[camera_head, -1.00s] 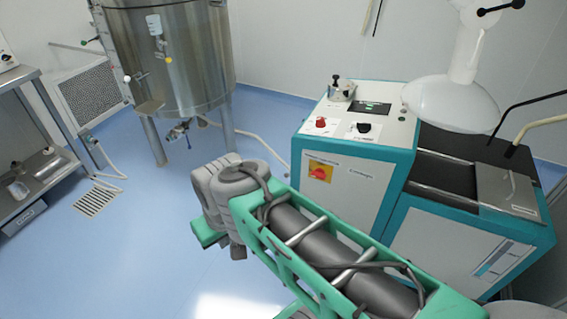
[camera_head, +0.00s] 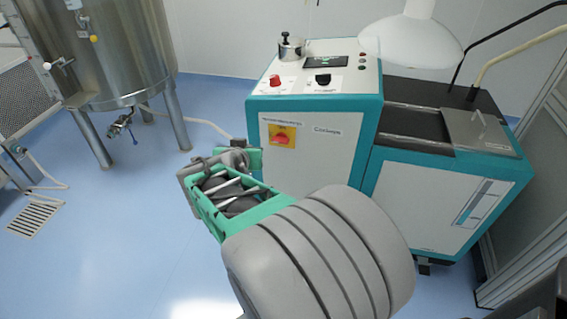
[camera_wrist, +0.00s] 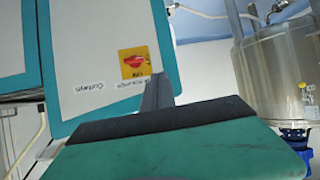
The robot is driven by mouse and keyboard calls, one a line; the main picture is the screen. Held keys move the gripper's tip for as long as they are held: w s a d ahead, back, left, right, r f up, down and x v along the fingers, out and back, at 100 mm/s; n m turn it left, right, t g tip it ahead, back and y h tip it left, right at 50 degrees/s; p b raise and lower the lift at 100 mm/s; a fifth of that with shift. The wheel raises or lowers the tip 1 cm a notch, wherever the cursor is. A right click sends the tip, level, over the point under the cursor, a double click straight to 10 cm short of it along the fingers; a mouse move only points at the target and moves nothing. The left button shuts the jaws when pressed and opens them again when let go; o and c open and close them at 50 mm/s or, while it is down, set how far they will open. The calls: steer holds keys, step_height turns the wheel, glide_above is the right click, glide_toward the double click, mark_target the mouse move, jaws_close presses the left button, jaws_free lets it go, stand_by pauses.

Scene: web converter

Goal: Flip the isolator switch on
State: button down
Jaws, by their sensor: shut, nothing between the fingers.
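The isolator switch (camera_head: 282,136) is a red rotary handle on a yellow plate, on the upper left of the machine's white front panel. It also shows in the wrist view (camera_wrist: 134,62), just beyond the gripper's tip. My gripper (camera_wrist: 158,88) is shut and empty, its dark fingers pointing at the panel just below and right of the yellow plate in that view. A gap between fingertips and switch cannot be judged.
The teal and white machine (camera_head: 318,152) has a red button (camera_head: 275,82), a black knob (camera_head: 323,80) and a small screen on top. A steel tank (camera_head: 105,50) on legs stands at the left. Blue floor (camera_head: 110,220) between them is clear, apart from a hose.

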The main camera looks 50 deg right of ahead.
steer(key=s+d+f+m+h+b, duration=0.15)
steer(key=s+d+h, duration=0.25)
steer(key=d, duration=0.4)
steer(key=b, duration=0.1)
glide_above(280, 140)
steer(key=s, duration=0.2)
steer(key=shift+s+a+f+m+g, duration=0.1)
steer(key=shift+a+f+m+g, duration=0.1)
steer(key=shift+f, duration=0.35)
steer(key=shift+s+a+f+m+g, duration=0.1)
steer(key=shift+a+f+m, duration=0.1)
steer(key=shift+f, duration=0.3)
step_height(280, 140, down, 3)
steer(key=shift+w+a+r+b, duration=0.1)
steer(key=shift+b, duration=0.35)
steer(key=shift+f, duration=0.45)
